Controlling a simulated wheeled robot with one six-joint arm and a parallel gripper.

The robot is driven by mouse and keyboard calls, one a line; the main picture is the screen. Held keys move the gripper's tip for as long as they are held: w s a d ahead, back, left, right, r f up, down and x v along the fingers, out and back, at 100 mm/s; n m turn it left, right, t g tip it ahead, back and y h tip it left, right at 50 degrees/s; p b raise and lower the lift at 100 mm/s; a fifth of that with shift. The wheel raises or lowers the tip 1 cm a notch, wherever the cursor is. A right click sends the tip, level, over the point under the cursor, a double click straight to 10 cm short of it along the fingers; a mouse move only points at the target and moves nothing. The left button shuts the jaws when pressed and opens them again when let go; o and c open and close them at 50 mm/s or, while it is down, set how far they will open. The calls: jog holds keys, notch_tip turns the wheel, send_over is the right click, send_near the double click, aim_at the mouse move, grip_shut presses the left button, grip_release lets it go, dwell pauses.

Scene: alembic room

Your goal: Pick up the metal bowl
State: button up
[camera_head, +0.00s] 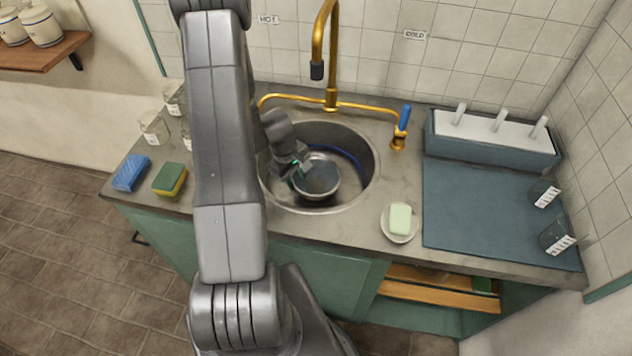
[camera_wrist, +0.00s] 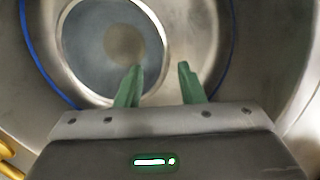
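The round metal bowl (camera_head: 320,179) sits inside the sink basin (camera_head: 350,145). My gripper (camera_head: 300,170) is down in the basin at the bowl's left side in the head view. In the wrist view, the bowl (camera_wrist: 90,45) fills the upper left, with a pale rim and a grey inside. My gripper's two green fingers (camera_wrist: 160,78) stand apart with a clear gap. The left finger overlaps the bowl, and the bowl's rim shows between the fingers. I cannot tell whether either finger touches it.
A blue ring line runs along the basin wall. A gold faucet (camera_head: 328,60) rises behind the sink. A soap dish (camera_head: 399,234) with green soap stands to the right, beside a blue mat (camera_head: 480,215). Sponges (camera_head: 170,179) and glass jars lie left of my arm.

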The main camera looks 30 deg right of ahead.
aim_at(300, 190)
jog(key=shift+s+d+f+b, duration=0.1)
jog(key=shift+s+f+b, duration=0.05)
jog(key=shift+f, duration=0.75)
jog(key=shift+s+d+f+b, duration=0.15)
jog(key=shift+s+f, duration=0.05)
jog(key=shift+f, duration=0.65)
jog(key=shift+s+d+f+b, duration=0.1)
jog(key=shift+s+f+b, duration=0.05)
jog(key=shift+f, duration=0.75)
grip_shut()
jog(key=shift+s, duration=0.1)
